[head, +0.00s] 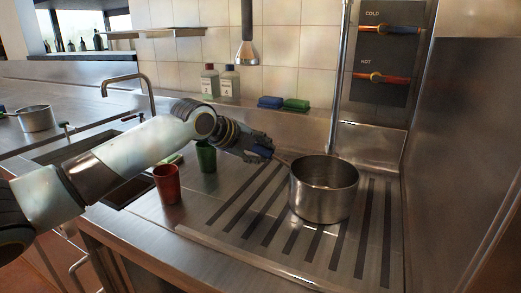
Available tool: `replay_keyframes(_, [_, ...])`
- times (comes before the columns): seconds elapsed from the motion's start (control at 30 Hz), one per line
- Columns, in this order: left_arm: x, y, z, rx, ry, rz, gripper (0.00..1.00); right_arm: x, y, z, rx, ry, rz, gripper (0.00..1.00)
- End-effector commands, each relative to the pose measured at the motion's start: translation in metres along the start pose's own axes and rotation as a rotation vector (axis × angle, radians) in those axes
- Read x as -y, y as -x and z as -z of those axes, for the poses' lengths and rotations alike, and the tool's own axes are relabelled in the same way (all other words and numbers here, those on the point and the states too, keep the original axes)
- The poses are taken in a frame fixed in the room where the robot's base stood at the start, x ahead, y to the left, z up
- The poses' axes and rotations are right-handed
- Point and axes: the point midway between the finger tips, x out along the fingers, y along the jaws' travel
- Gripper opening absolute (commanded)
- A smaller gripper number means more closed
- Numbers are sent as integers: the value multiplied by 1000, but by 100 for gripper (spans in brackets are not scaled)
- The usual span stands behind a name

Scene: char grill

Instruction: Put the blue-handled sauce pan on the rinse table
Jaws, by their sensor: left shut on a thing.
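The blue-handled sauce pan (324,192) is upright over the ribbed rinse table (240,241) at the right. Its base looks to be on or just above the dark strips; I cannot tell for sure that it touches. My left gripper (262,150) is shut on the pan's blue handle, to the left of the pan, and hides much of that handle. My right gripper is not in view.
A red cup (167,186) and a green cup (206,158) stand left of the strips, near my left arm. A blue sponge (270,102) and a green sponge (296,105) lie on the back ledge beside bottles. Another pan (36,118) stands far left.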

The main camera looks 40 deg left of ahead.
Motion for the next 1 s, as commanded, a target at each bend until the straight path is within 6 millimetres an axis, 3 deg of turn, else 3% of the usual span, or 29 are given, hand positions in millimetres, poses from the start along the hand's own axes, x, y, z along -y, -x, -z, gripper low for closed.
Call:
replay_keyframes(0.1, [1,0,0,0,0,2,0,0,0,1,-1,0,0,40])
replay_keyframes(0.13, [0,0,0,1,-1,-2,26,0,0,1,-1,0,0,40])
replay_keyframes(0.3, [0,0,0,1,-1,-1,45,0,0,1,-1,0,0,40])
replay_keyframes(0.67, [0,8,-1,3,-3,-2,45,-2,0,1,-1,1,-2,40])
replay_keyframes(1.0, [0,77,-2,6,-11,-5,45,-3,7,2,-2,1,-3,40])
